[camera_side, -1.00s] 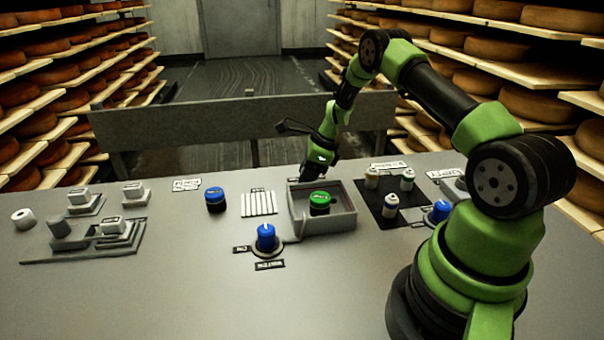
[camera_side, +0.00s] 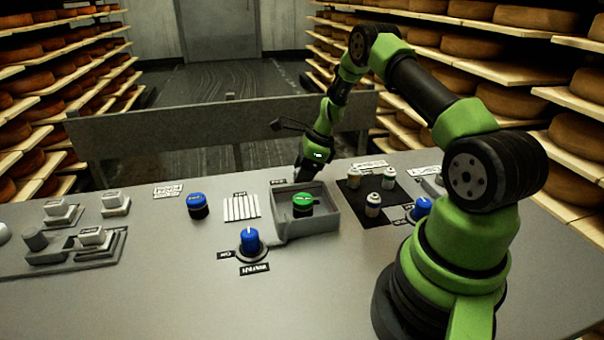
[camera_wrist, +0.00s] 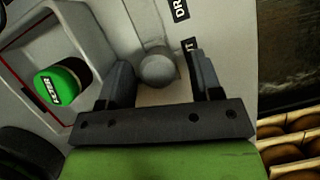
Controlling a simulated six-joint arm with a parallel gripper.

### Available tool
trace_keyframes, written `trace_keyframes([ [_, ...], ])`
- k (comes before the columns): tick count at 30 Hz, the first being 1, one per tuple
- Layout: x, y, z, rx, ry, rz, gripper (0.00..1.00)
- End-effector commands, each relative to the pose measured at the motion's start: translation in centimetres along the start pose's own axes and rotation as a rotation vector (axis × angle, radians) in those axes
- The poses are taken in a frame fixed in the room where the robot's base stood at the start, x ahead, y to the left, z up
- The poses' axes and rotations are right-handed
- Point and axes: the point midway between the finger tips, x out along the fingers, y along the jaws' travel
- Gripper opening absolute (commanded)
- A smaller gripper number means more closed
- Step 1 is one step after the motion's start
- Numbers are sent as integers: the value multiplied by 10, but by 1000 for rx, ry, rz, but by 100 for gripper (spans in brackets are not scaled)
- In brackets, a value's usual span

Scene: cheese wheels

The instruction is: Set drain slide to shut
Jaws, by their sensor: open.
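A round grey knob (camera_wrist: 158,68) shows in the wrist view, between my gripper's two dark fingers (camera_wrist: 160,80). It looks like the drain slide's handle; a label beginning "DR" (camera_wrist: 181,8) is beside it. The fingers are apart, one on each side of the knob, and I see no clear contact. In the side view my gripper (camera_side: 301,178) points down just behind the grey open box. The knob is hidden there, and the slide's position cannot be read.
A green button (camera_side: 303,203) sits inside the grey walled box (camera_side: 312,224), close to my gripper. A blue dial (camera_side: 250,241), a blue button (camera_side: 197,204) and a black mat (camera_side: 350,201) with small jars are nearby. A grey rail (camera_side: 200,130) runs behind the table.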

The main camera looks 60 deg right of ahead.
Motion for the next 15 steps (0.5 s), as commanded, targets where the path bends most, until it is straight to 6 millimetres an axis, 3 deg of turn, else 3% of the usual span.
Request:
trace_keyframes([
  [9,-62,-1,0,2,-1,-6,59],
  [15,-86,0,-1,2,0,-2,59],
])
